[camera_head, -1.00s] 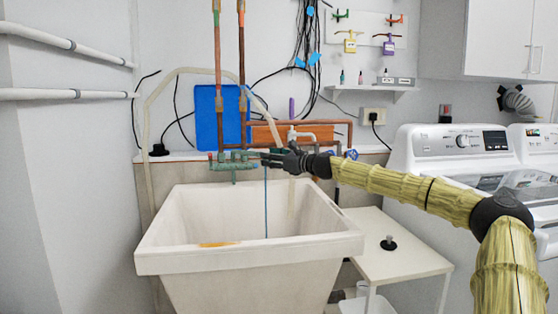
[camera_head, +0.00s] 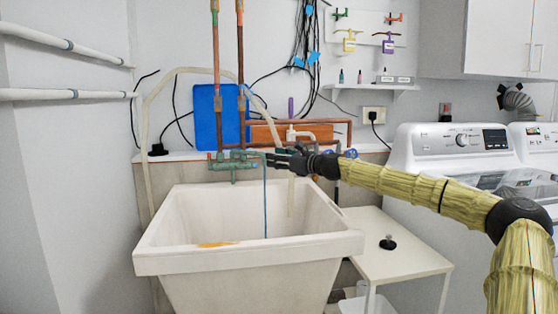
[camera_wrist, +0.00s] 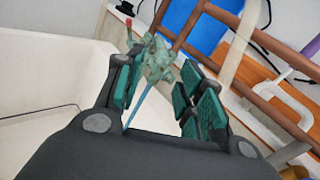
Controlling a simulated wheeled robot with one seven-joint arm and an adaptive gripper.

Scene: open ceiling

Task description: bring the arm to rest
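My gripper (camera_head: 274,158) is at the end of my outstretched arm, above the back rim of the white laundry sink (camera_head: 170,262). In the wrist view, my gripper (camera_wrist: 160,85) has its two fingers spread apart with nothing held between them. The green tap fitting (camera_head: 233,163) is just left of the fingertips in the head view. In the wrist view, the tap fitting (camera_wrist: 156,60) shows in the gap beyond the fingers. I cannot tell whether the gripper touches it.
A white side table (camera_head: 385,270) with a black-based stopper (camera_head: 388,243) stands right of the sink. A washing machine (camera_head: 455,141) is further right. Copper pipes (camera_head: 240,60) and a blue board (camera_head: 206,115) are behind the tap. The space above the sink basin is mostly clear.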

